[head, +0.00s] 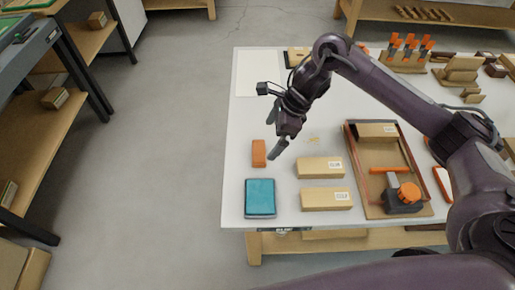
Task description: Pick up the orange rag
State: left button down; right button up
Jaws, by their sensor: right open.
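A small folded orange piece (258,153), which looks like the orange rag, lies flat on the white bench near its left edge. My right gripper (275,142) is open and hangs just to the right of the rag, fingers pointing down and left. A gap shows between the fingers and the rag, and nothing is between them. How high the fingertips are above the bench is hard to tell. My left gripper is not in view.
A teal pad (260,198) lies in front of the rag. Two labelled cardboard boxes (320,168) (325,200) and a brown tray (376,205) with an orange-knobbed tool (403,196) sit to the right. A white sheet (258,72) lies behind. Orange-handled tools (408,47) stand at the back.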

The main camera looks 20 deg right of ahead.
aim_at(259, 150)
jog(key=shift+x, duration=1)
jog(key=x, duration=0.1)
jog(key=p+x, duration=0.1)
jog(key=x, duration=0.3)
jog(key=shift+w+a+r+p, duration=0.15)
jog(key=shift+w+a+p, duration=0.1)
jog(key=shift+p, duration=0.1)
jog(key=shift+c, duration=0.8)
jog(key=c, duration=0.8)
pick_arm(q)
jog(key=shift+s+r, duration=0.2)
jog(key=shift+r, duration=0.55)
pick_arm(e)
jog(key=shift+r, duration=0.1)
jog(key=shift+r, duration=0.65)
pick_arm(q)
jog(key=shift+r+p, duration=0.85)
pick_arm(e)
notch_tip(259, 150, up, 19)
jog(key=shift+f, duration=0.2)
